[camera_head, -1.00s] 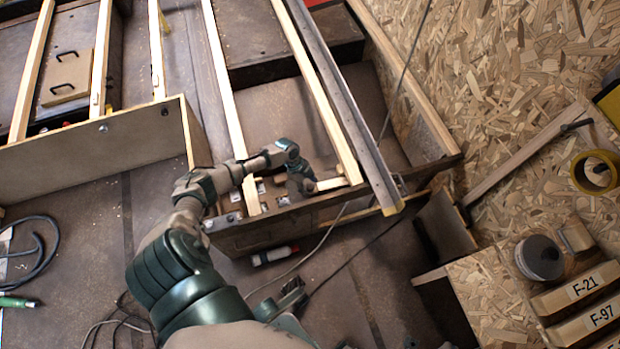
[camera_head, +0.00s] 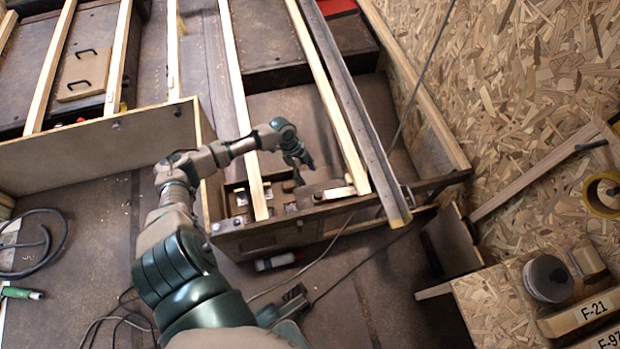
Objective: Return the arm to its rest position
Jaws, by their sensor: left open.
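My left arm (camera_head: 182,265) rises from the bottom of the head view and bends right over the front of a wooden frame. My left gripper (camera_head: 300,175) hangs at its end, pointing down between two pale wooden slats, the left slat (camera_head: 243,120) and the right slat (camera_head: 330,95). It is open, with nothing seen between its fingers. A small pale wooden piece (camera_head: 340,191) lies just right of the gripper, apart from it as far as I can tell. My right gripper is not in view.
A dark metal bar (camera_head: 357,115) runs beside the right slat. A wooden box wall (camera_head: 95,150) stands left of the arm. Labelled blocks (camera_head: 585,312) and a grey round tin (camera_head: 548,278) sit at lower right.

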